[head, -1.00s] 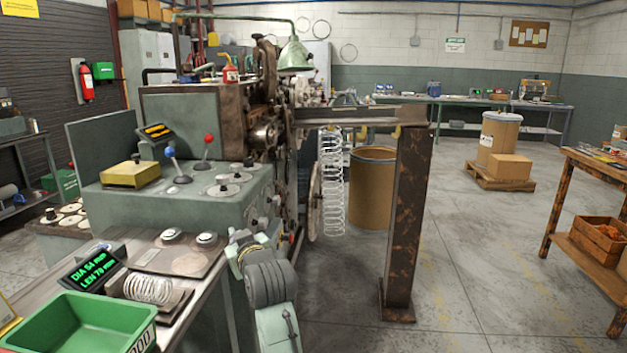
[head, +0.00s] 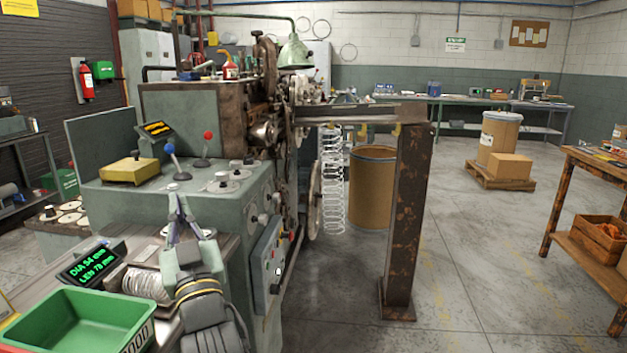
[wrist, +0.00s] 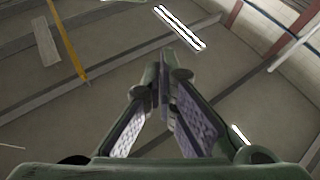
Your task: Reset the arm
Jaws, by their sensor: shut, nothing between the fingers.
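My gripper (head: 178,205) points upward in the head view, in front of the green coiling machine's control top and above the near bench. Its fingertips are together with nothing between them. In the wrist view my gripper (wrist: 163,75) is also shut and empty, seen against the ceiling. My arm hides part of the bench and the right end of the coiled spring (head: 147,284). The coiling machine (head: 130,212) stands behind my gripper, with blue and red knobbed levers on its top.
A green bin (head: 75,318) and a gauge display (head: 90,265) lie on the bench at lower left. A rusty post (head: 408,220) stands right of the machine, with hanging springs (head: 333,190) beside it. A wooden table (head: 590,180) stands at far right.

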